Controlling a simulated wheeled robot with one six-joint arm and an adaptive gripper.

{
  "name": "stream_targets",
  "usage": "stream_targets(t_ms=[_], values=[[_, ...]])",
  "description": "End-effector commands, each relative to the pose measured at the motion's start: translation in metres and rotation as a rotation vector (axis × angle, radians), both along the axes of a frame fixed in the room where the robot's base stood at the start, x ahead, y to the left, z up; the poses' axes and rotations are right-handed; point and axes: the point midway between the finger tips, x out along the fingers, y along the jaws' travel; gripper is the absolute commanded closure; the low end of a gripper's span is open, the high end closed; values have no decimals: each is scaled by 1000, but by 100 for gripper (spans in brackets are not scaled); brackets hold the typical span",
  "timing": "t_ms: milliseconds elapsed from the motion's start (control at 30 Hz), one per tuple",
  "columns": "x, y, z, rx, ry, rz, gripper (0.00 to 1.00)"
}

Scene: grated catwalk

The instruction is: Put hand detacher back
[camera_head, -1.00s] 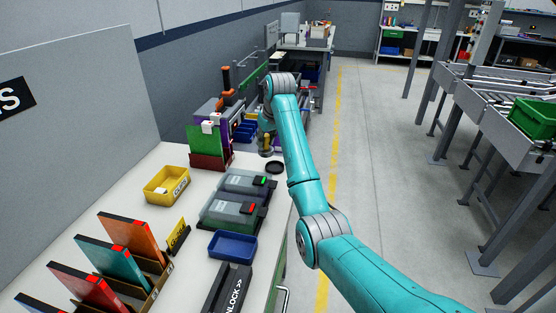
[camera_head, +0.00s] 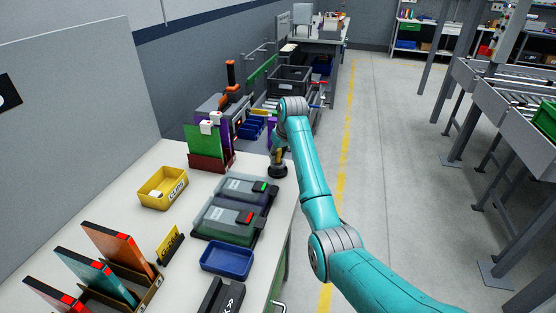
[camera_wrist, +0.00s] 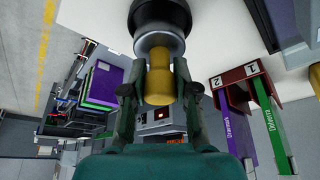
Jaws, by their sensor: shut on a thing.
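The hand detacher has a yellow cylindrical handle (camera_wrist: 159,82) and a silver collar, with a black round part beyond it in the wrist view. My gripper (camera_wrist: 158,92) is shut on the yellow handle, one finger on each side. In the head view the detacher (camera_head: 278,158) is upright at the far right edge of the white table, and my arm hides part of it. A black round holder (camera_head: 278,172) lies directly below it. I cannot tell whether the detacher is fully seated or just above it.
Two grey-lidded cases (camera_head: 232,220), a blue tray (camera_head: 227,260) and a yellow clips bin (camera_head: 163,187) stand on the white table (camera_head: 190,240). Green and purple folders (camera_head: 207,143) stand behind. A grey crate (camera_head: 290,80) is beyond the table. The floor aisle at right is clear.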

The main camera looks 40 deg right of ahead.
Motion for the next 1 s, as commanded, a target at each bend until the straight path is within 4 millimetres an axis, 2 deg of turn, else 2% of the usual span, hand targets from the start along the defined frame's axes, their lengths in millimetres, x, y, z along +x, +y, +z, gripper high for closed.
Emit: stream_targets(t_ms=[100, 200, 567, 600, 667, 1000], values=[[0, 0, -17, 0, 1, 0, 100], [0, 0, -25, 0, -1, 0, 100], [0, 0, -28, 0, 0, 0, 100], [0, 0, -28, 0, 1, 0, 61], [0, 0, -28, 0, 1, 0, 46], [0, 0, -26, 0, 0, 0, 46]])
